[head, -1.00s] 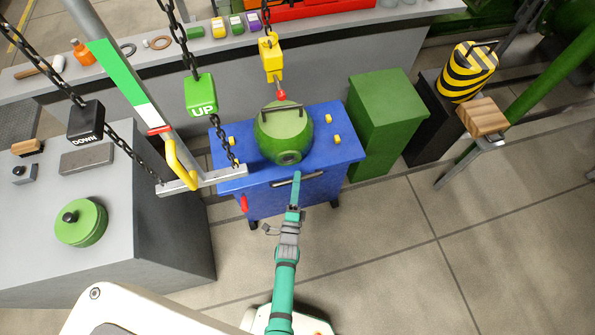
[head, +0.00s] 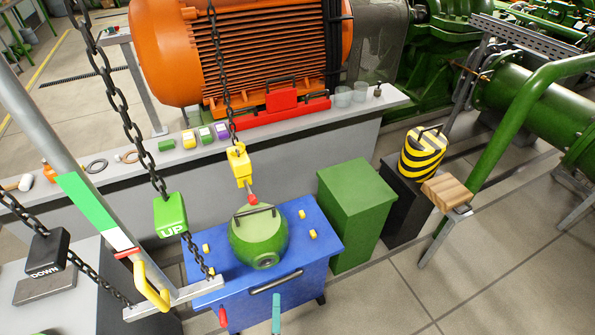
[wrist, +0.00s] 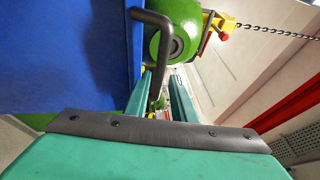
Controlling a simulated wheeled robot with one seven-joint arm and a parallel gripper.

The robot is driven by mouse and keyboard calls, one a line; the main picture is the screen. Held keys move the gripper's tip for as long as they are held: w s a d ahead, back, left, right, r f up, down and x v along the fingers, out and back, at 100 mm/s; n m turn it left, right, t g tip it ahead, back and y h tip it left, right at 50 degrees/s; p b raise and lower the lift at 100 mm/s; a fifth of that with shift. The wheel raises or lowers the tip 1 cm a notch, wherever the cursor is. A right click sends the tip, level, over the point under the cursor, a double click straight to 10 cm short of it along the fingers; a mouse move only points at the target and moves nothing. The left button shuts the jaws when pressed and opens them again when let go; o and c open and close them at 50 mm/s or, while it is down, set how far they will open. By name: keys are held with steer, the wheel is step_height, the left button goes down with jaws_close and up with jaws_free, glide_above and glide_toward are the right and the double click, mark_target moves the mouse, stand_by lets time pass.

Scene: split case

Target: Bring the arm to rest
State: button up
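My gripper shows in the head view only as a teal tip (head: 276,313) at the bottom edge, in front of the blue cabinet (head: 305,220). The rest of my arm is out of that view. In the wrist view my gripper (wrist: 162,80) has two teal fingers with a gap between them, so it is open. The dark bar handle (head: 277,281) on the cabinet front shows beyond the fingers in the wrist view (wrist: 160,30). I cannot tell whether its far end lies between them. The fingers do not appear closed on anything.
A green round casing (head: 260,240) sits on the cabinet, below a yellow hook block (head: 239,165) on a chain. Green UP (head: 170,215) and black DOWN (head: 46,254) pendants hang left. A green box (head: 355,215) stands right. Floor is clear at lower right.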

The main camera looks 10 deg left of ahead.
steer(key=s+d+r+n+g+h, duration=0.1)
steer(key=s+d+r+n, duration=0.3)
steer(key=s+r, duration=0.3)
steer(key=s+d+r+n+g+h, duration=0.1)
steer(key=s+d+r+n, duration=0.4)
steer(key=s+r+n, duration=0.2)
steer(key=s+d+r+n+g+h, duration=0.1)
steer(key=s+d+r+n, duration=0.3)
steer(key=s+r, duration=0.5)
steer(key=shift+s+d+n+g+h, duration=0.3)
steer(key=shift+s+n+g+h, duration=0.1)
steer(key=shift+s+n+g, duration=0.3)
